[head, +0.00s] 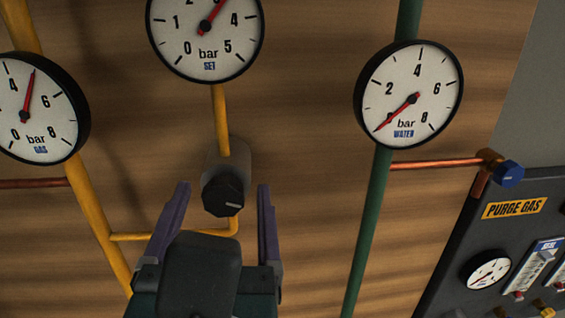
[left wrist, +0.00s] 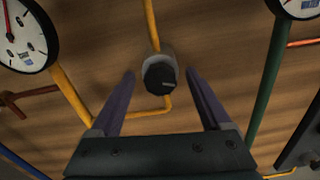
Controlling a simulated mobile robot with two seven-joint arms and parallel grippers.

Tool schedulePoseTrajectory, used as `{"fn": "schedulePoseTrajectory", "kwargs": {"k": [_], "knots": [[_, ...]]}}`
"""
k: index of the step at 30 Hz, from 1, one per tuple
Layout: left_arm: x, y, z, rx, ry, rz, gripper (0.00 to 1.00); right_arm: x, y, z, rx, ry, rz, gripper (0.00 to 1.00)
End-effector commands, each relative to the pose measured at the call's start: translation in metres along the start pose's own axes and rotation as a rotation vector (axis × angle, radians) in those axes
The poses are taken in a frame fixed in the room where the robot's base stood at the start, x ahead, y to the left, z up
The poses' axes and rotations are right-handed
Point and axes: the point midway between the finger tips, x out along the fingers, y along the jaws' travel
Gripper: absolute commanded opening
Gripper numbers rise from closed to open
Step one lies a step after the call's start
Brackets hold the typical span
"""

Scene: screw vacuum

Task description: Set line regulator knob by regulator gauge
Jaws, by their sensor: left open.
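The regulator knob (head: 223,194) is a black faceted knob with a short pale mark, on a grey body fed by a yellow pipe. It also shows in the left wrist view (left wrist: 161,77). The regulator gauge (head: 207,36), marked "bar SET", is above it; its red needle points up and right, between 3 and 4, with the top cut off. My left gripper (head: 224,190) is open, its two purple fingers on either side of the knob, with gaps on both sides. In the left wrist view the gripper (left wrist: 160,75) also shows open. My right gripper is not in view.
A gas gauge (head: 37,107) is at the left, its needle a little above 4. A water gauge (head: 409,95) at the right reads about 0. A green pipe (head: 371,225) and a purge gas panel (head: 510,235) with a blue-capped fitting (head: 508,174) are at the right.

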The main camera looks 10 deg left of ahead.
Motion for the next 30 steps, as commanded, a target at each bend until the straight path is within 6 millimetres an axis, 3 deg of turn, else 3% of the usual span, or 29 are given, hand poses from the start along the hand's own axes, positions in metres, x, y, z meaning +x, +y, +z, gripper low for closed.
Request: {"fn": "schedulePoseTrajectory", "kwargs": {"k": [7,27,30], "knots": [[0.0005,0.0001,0.0,0.0,0.0,0.0,0.79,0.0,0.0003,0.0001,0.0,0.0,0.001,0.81],[0.0002,0.0001,0.0,0.0,0.0,0.0,0.03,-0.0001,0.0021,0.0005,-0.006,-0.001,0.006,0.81],[0.0002,0.0001,0.0,-0.001,0.0,0.0,0.0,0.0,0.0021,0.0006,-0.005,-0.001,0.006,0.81]]}}
